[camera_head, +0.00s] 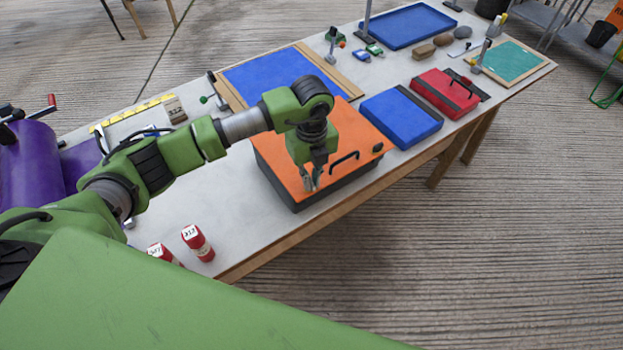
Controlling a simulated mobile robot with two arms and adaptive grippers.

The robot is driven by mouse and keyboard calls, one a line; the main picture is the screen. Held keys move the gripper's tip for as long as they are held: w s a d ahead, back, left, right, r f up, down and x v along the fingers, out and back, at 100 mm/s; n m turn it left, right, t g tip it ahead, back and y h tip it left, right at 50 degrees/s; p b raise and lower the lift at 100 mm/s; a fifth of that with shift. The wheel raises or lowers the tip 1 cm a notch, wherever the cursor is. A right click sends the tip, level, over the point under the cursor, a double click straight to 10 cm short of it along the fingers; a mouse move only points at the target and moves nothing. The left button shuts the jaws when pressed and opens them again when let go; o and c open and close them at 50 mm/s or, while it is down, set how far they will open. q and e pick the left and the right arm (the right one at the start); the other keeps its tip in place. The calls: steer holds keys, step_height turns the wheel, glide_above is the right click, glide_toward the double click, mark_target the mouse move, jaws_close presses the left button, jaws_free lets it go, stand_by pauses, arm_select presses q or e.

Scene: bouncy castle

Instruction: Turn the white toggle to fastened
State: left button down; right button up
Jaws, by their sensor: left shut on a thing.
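An orange panel (341,134) on a dark grey base lies near the front edge of the table, with a black handle and a small dark knob on its top. My left gripper (311,186) reaches down from above to the panel's front part, left of the black handle. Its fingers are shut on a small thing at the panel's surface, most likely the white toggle. The fingers hide the toggle, so its angle cannot be told. My right gripper is not in view.
A blue case (401,117) and a red case (445,93) lie to the right of the orange panel. Two red cans (198,243) stand near the front left edge. A blue board in a wooden frame (275,74) lies behind. A purple cylinder (27,168) is at left.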

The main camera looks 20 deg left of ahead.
arm_select(q)
steer(key=shift+w+r+n, duration=0.1)
steer(key=shift+n, duration=0.7)
steer(key=c, duration=2.2)
jaws_free()
step_height(320, 180, up, 12)
